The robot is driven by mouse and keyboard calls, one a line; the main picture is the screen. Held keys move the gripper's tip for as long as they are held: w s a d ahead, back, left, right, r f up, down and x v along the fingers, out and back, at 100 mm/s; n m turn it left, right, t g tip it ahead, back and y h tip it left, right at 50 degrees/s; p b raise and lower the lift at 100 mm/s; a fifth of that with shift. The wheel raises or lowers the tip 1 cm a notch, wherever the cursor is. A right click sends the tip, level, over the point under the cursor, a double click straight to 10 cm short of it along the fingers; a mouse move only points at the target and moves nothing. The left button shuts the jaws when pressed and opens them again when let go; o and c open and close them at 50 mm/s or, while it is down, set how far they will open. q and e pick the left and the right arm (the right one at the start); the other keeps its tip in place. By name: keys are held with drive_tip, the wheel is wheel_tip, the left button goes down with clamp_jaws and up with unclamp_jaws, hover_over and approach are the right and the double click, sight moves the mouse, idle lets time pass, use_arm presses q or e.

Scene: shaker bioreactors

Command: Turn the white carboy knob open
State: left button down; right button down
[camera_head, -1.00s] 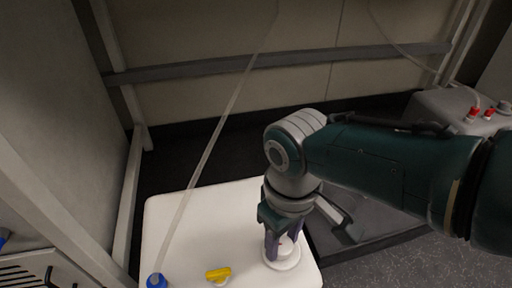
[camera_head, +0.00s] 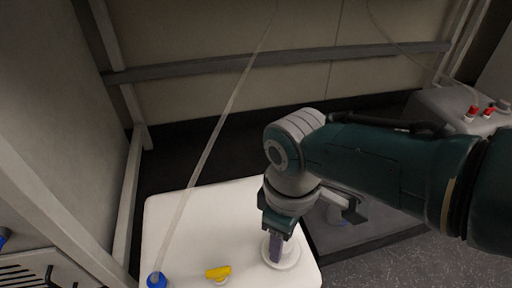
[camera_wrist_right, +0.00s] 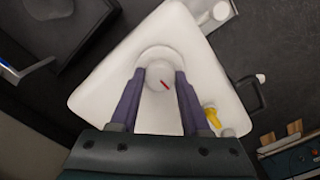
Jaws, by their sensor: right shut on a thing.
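The white carboy (camera_head: 225,215) stands below me with its flat top in view; it also shows in the right wrist view (camera_wrist_right: 103,95). Its round white knob (camera_wrist_right: 160,78) has a short red mark and sits on a round white collar. My right gripper (camera_head: 275,252) points down over the carboy's front right corner. Its purple fingers are closed on opposite sides of the knob, as the right wrist view (camera_wrist_right: 159,74) shows. In the head view the fingers hide most of the knob. My left gripper is in neither view.
A yellow valve handle (camera_head: 218,272) and a blue cap (camera_head: 156,281) with a clear tube (camera_head: 216,130) are on the carboy's near side. A dark platform (camera_head: 365,234) lies to the right. A grey box with red caps (camera_head: 470,115) stands at the far right.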

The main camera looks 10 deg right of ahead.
drive_tip(key=shift+c, duration=1.8)
unclamp_jaws()
wheel_tip(320, 180, up, 10)
drive_tip(key=p, duration=0.9)
